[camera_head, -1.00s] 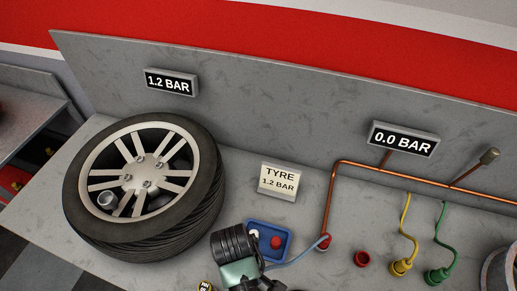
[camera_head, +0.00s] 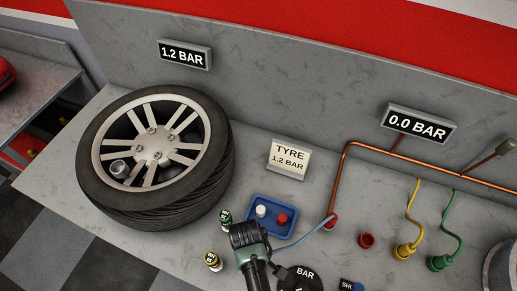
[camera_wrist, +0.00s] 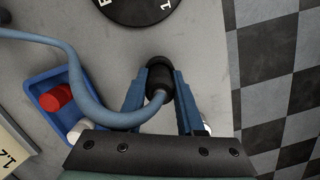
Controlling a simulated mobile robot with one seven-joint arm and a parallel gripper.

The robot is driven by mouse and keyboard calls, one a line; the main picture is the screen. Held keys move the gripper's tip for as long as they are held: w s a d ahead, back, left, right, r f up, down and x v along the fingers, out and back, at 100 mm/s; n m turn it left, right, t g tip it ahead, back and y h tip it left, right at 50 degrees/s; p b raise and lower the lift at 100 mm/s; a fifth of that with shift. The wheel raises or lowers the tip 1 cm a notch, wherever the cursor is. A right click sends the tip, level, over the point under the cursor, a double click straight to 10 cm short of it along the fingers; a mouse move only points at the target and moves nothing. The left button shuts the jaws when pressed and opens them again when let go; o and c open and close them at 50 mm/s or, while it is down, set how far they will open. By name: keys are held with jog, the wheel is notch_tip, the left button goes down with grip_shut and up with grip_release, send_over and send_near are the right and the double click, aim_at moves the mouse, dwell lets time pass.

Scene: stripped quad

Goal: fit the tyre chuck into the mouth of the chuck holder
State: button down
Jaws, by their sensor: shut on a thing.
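In the wrist view my gripper (camera_wrist: 160,75) has its two blue fingers on either side of the black tyre chuck (camera_wrist: 157,92). The chuck is gripped between them, with the blue hose (camera_wrist: 75,60) running from it to the left. In the head view my wrist covers the chuck. The hose (camera_head: 310,238) there runs to a red fitting at the foot of the copper pipe. An open red cup (camera_head: 367,240) stands on the bench right of that fitting, apart from the chuck. I cannot tell whether this cup is the chuck holder.
A tyre (camera_head: 155,160) lies on the bench at left. A blue tray (camera_head: 257,223) holds a white and a red piece. A black dial (camera_head: 302,277) and small green (camera_head: 225,217) and yellow (camera_head: 213,260) pieces are near my arm. Yellow (camera_head: 405,250) and green (camera_head: 440,261) plugs stand right.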

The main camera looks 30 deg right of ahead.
jog(key=shift+f, duration=0.1)
jog(key=c, duration=0.5)
grip_release()
jog(key=r, duration=0.4)
jog(key=w+r, duration=0.1)
jog(key=r, duration=0.7)
jog(key=shift+w+a+r, duration=0.1)
jog(key=shift+w+a, duration=0.15)
jog(key=shift+w, duration=0.1)
